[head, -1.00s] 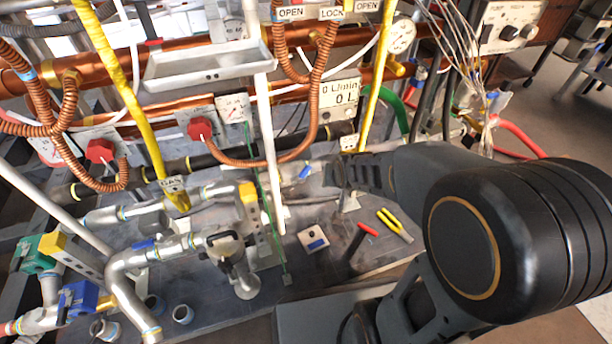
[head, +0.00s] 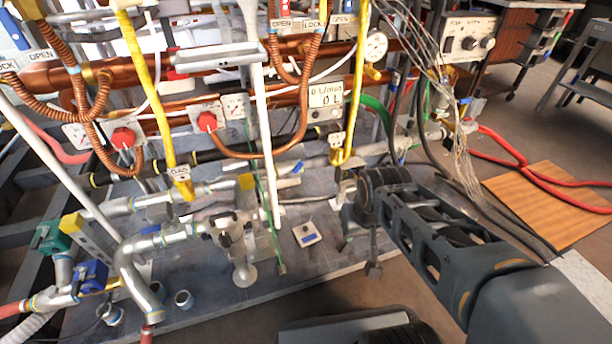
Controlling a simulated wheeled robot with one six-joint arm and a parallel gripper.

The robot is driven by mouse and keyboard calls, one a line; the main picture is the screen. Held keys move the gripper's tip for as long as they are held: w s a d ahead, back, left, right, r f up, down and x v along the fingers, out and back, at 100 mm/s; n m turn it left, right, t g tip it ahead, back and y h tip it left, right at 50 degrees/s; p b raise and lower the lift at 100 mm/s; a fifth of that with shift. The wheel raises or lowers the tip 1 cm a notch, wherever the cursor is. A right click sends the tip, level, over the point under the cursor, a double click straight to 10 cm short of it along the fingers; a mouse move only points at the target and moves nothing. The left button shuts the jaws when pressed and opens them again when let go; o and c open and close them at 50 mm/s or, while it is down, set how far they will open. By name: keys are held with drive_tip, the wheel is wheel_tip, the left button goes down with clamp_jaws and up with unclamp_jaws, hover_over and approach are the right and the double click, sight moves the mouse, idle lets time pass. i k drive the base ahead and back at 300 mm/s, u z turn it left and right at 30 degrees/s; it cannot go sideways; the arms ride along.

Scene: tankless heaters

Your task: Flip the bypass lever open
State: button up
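No part here is readably marked bypass, so I cannot tell which one is the bypass lever. A red lever (head: 284,8) stands at the top centre, above plates reading OPEN (head: 281,23) and LOCK (head: 314,22). A blue lever (head: 16,30) is at the top left, beside plates reading OPEN (head: 41,55) and LOCK (head: 9,66). A valve with a dark handle (head: 226,238) sits on the lower pipework. My gripper (head: 346,192) is at the far end of my arm, over the bench near the lower pipes. It is small and dark, and its fingers are not clear.
Red knobs (head: 207,121) and copper hoses (head: 304,95) cross the middle. Yellow pipes (head: 143,75) and a white pipe (head: 262,125) stand upright in front. Open floor and a wooden mat (head: 548,205) lie at the right.

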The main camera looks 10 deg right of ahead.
sight(300, 166)
drive_tip(key=z, duration=1.1)
drive_tip(key=k, duration=0.9)
drive_tip(key=u, duration=1.6)
drive_tip(key=i, duration=1)
